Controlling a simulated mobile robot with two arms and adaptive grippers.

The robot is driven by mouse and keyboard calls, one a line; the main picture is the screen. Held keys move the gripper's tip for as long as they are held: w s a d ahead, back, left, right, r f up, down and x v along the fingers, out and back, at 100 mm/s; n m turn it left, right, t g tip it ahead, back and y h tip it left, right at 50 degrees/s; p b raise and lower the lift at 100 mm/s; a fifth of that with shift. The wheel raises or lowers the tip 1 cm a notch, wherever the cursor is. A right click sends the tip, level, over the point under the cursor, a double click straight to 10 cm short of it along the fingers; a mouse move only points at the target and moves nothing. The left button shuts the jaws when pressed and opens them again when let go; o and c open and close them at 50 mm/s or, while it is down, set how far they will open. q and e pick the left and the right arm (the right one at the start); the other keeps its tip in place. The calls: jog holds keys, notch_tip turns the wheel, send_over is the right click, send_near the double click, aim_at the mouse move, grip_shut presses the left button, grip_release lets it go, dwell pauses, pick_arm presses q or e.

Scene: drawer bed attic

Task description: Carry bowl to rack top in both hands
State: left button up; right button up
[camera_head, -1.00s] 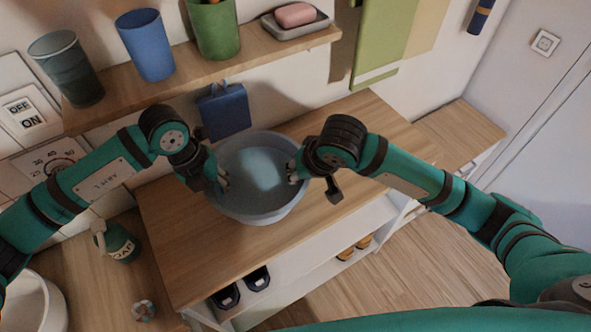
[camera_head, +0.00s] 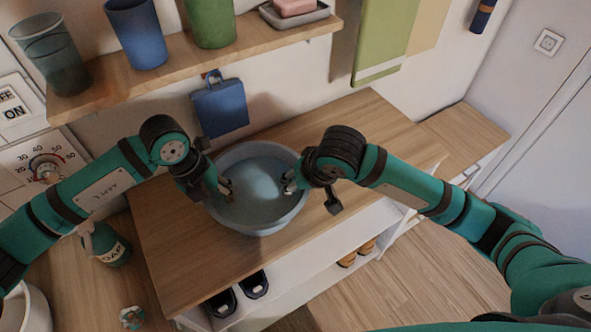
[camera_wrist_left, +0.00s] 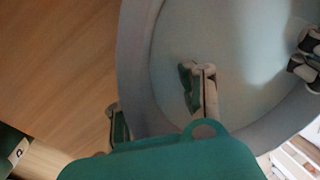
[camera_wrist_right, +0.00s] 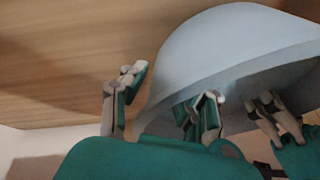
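The pale blue-grey bowl (camera_head: 258,222) stands on the wooden rack top (camera_head: 330,130) in the head view, looking upright. My left gripper (camera_head: 224,187) is at its left rim. In the left wrist view, the left gripper's fingers (camera_wrist_left: 158,100) are spread, one outside the bowl wall (camera_wrist_left: 135,60) and one over the inside. My right gripper (camera_head: 291,181) is at the right rim. In the right wrist view, its fingers (camera_wrist_right: 160,105) are also apart, with the bowl's edge (camera_wrist_right: 185,75) between them. Contact between fingers and wall is hard to judge.
A wall shelf (camera_head: 180,75) with cups and a soap dish runs above the rack. A blue item (camera_head: 222,108) hangs behind the bowl. Shoes (camera_head: 255,284) stand on the lower shelf. A green bottle (camera_head: 108,245) stands left of the rack. The rack top right of the bowl is clear.

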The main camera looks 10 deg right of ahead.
jog(key=shift+d, duration=0.15)
jog(key=shift+s+r, duration=0.15)
jog(key=shift+s, duration=0.05)
jog(key=shift+s+d+r, duration=0.1)
jog(key=shift+r, duration=0.1)
pick_arm(q)
jog(key=v, duration=0.8)
jog(key=shift+r, duration=0.15)
pick_arm(e)
jog(key=v, duration=0.7)
jog(key=shift+s+r, duration=0.2)
jog(key=shift+s, duration=0.05)
pick_arm(q)
jog(key=shift+s, duration=0.15)
pick_arm(e)
jog(key=shift+d, duration=0.1)
jog(key=shift+r, duration=0.1)
